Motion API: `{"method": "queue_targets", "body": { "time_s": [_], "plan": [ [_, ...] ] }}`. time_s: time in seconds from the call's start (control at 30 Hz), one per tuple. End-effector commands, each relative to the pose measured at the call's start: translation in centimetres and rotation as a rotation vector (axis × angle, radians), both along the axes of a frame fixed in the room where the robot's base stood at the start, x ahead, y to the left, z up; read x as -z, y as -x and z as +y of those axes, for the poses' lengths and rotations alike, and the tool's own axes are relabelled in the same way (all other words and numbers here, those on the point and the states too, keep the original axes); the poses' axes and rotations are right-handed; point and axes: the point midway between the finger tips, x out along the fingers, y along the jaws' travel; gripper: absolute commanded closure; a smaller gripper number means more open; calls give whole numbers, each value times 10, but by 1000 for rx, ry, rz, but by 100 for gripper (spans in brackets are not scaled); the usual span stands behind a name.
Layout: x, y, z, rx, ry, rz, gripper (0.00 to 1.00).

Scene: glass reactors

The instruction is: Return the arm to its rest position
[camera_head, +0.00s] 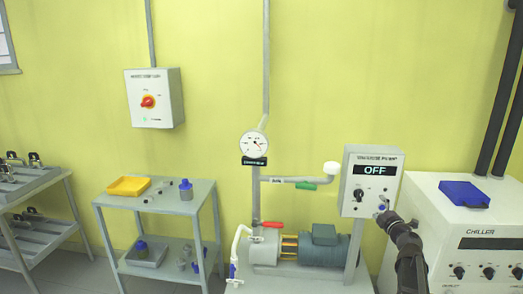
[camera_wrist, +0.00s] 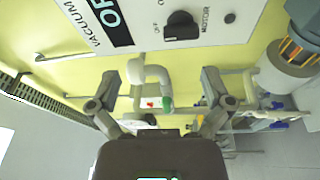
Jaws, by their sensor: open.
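My arm reaches in from the lower right in the head view, and my gripper (camera_head: 384,214) is close to the lower right of the vacuum pump control box (camera_head: 374,165). The box's display reads OFF. In the wrist view my gripper (camera_wrist: 160,88) has its two fingers spread apart with nothing between them. The control box (camera_wrist: 215,25) shows just beyond the fingertips, with its black motor knob (camera_wrist: 181,28) near them. I cannot tell whether a fingertip touches the box.
The chiller (camera_head: 465,240) with a blue tray (camera_head: 464,194) on top stands right of the arm. The pump motor (camera_head: 324,245), a pipe with a green-handled valve (camera_head: 306,186) and a gauge (camera_head: 254,144) are to the left. A grey cart (camera_head: 165,200) stands further left.

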Motion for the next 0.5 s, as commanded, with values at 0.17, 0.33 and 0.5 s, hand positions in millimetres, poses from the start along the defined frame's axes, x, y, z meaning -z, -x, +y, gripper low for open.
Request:
{"method": "queue_targets", "body": {
  "time_s": [0.17,0.33,0.5],
  "plan": [
    [-18,2,2,154,-143,-23,0],
    [-21,9,3,312,-302,-12,0],
    [-14,21,7,462,-462,36,0]
  ]
}}
